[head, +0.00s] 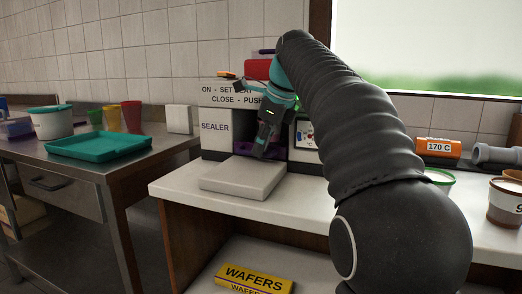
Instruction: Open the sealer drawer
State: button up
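The sealer (215,127) is a white and black box with the word SEALER on its front, standing at the left end of the white counter. A sign above it reads in part "ON - SET" and "CLOSE - PUSH". A flat pale slab (240,180) lies on the counter in front of it; I cannot tell whether it is the drawer. A purple part (243,148) shows at the sealer's front, partly behind my gripper (260,152). My gripper points down in front of the sealer. Its finger gap is not clear, and I cannot tell whether it touches anything.
A steel table (65,167) at left holds a teal tray (97,146), a tub (51,122) and coloured cups (131,116). An orange cylinder marked 170 C (438,149) and a brown-and-white tub (505,202) stand at right. A yellow WAFERS box (253,279) lies on the lower shelf.

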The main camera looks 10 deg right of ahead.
jog(key=shift+w+a+f, duration=0.1)
jog(key=shift+f, duration=0.2)
grip_shut()
